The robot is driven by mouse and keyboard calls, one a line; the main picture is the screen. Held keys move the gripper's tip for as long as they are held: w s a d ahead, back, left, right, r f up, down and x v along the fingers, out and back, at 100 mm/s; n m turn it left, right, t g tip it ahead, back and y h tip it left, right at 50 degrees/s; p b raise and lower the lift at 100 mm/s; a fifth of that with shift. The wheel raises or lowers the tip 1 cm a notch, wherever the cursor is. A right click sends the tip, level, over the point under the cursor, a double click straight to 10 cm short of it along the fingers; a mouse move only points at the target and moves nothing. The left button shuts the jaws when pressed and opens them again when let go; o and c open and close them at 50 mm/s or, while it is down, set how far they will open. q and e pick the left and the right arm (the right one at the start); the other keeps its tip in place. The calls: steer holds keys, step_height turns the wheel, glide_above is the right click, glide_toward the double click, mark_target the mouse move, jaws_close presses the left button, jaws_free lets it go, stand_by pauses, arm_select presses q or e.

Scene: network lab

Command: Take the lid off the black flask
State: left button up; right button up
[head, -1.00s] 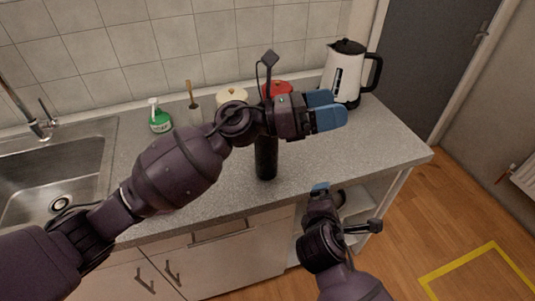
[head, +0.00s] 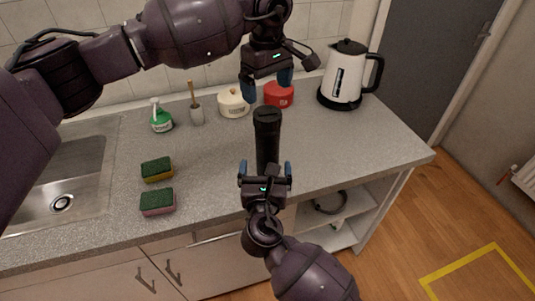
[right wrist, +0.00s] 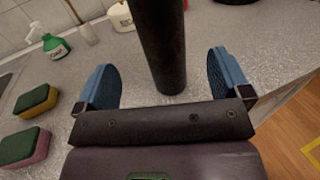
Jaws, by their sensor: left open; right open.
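The black flask (head: 267,145) stands upright on the grey counter, with its dark lid (head: 267,115) on top. Its lower body also shows in the right wrist view (right wrist: 162,45). My left gripper (head: 267,92) is open above the flask, its blue fingers pointing down, one on each side of the line above the lid. My right gripper (head: 265,170) is open at the front of the flask. In the right wrist view, its blue fingers (right wrist: 166,80) are spread to the left and right of the flask's base, with clear gaps.
Two sponges (head: 157,170) (head: 157,202) lie left of the flask by the sink (head: 95,200). Behind stand a green soap bottle (head: 161,119), a brush in a holder (head: 196,112), a cream pot (head: 233,104), a red pot (head: 279,95) and a kettle (head: 343,78). The counter right of the flask is clear.

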mark_target(267, 141)
arm_select(q)
steer(key=shift+f, duration=0.1)
arm_select(e)
steer(key=w, duration=1)
steer(key=shift+d, duration=0.25)
steer(key=c, duration=1.3)
arm_select(q)
steer(key=shift+w+r, duration=0.1)
steer(key=shift+r, duration=0.15)
arm_select(e)
jaws_close()
arm_select(q)
steer(key=m, duration=0.2)
steer(key=shift+a+m, duration=0.1)
steer(key=shift+m, duration=0.3)
steer(key=m, duration=0.4)
steer(key=shift+f, duration=0.1)
steer(key=m, duration=0.6)
steer(key=shift+f, duration=0.2)
steer(key=shift+m, duration=0.3)
steer(key=shift+f, duration=3.95)
